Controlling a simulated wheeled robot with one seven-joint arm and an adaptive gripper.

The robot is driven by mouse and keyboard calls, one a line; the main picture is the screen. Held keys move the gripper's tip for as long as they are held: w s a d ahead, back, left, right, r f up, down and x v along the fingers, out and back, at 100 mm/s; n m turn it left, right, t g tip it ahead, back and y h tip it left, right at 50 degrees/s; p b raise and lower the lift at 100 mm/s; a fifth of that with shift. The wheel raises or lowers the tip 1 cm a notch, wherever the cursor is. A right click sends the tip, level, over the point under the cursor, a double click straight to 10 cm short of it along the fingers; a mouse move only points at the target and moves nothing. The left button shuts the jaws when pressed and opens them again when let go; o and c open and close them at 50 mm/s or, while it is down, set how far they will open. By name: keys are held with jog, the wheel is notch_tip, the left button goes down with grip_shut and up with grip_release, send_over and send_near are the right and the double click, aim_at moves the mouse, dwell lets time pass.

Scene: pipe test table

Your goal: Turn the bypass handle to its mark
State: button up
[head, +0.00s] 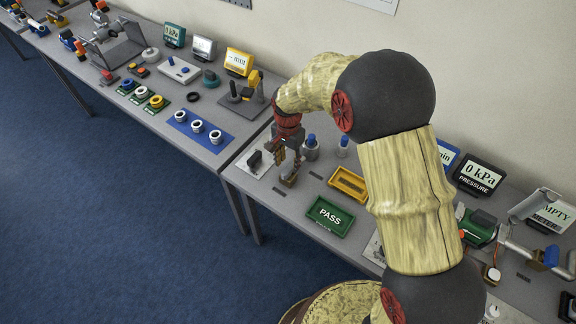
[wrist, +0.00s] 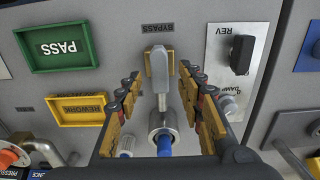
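The bypass handle (wrist: 159,66) is a pale grey lever close to the BYPASS label (wrist: 160,27) in the wrist view. A silver cylinder with a blue tip (wrist: 164,140) shows below it in the picture. My gripper (wrist: 168,92) has its yellow-padded fingers spread, one on each side of the handle; a gap shows on both sides, and I cannot tell whether either finger touches. In the head view my gripper (head: 287,160) points down at the table near the handle's base (head: 289,181), which it partly hides. I cannot make out the handle's mark.
The green PASS tray (head: 330,215) and yellow REWORK tray (head: 348,184) lie to the right in the head view.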

aim_at(288, 168)
notch_tip(288, 168, up, 9)
dwell(0.3)
dwell(0.5)
